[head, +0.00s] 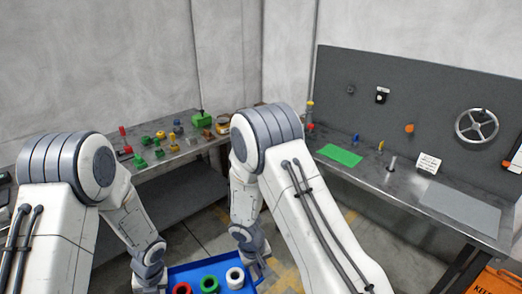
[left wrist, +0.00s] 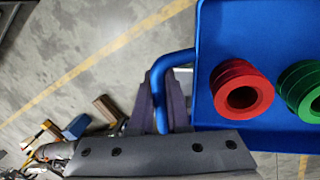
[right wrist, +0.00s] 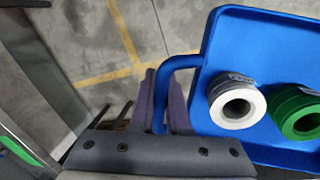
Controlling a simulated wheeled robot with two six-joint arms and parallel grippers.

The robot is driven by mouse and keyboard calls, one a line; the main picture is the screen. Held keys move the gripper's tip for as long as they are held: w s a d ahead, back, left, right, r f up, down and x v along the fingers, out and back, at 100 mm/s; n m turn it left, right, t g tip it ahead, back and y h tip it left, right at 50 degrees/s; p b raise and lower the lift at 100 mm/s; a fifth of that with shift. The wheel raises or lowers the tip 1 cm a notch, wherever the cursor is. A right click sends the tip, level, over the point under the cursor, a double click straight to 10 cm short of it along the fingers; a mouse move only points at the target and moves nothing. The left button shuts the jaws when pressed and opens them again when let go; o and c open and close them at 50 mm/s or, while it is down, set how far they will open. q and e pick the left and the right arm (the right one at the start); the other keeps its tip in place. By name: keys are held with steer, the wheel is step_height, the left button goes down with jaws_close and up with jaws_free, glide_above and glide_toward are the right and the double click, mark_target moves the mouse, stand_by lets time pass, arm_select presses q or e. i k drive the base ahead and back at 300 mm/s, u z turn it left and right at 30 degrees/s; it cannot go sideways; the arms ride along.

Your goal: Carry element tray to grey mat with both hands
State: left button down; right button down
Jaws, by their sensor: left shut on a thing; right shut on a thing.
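The blue element tray (head: 178,274) is at the bottom of the head view, held off the floor between my arms. It carries a red ring (head: 181,288), a green ring (head: 209,284) and a white ring (head: 235,278). My left gripper (left wrist: 166,100) is shut on the tray's blue handle at one end. My right gripper (right wrist: 164,100) is shut on the handle at the other end. The grey mat (head: 460,208) lies flat and empty on the right bench, apart from the tray. The tray's lower part is cut off in the head view.
The right bench (head: 385,182) also holds a green mat (head: 340,155), a metal post (head: 391,164) and a small sign (head: 428,163). A handwheel (head: 476,125) is on its back panel. The back-left bench (head: 195,147) holds several coloured parts. Open floor lies between the benches.

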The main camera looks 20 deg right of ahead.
mark_target(461, 206)
steer(key=z, duration=0.4)
steer(key=i, duration=0.35)
steer(key=z, duration=0.95)
steer(key=i, duration=0.45)
steer(key=z, duration=0.8)
steer(key=i, duration=1.4)
steer(key=z, duration=0.05)
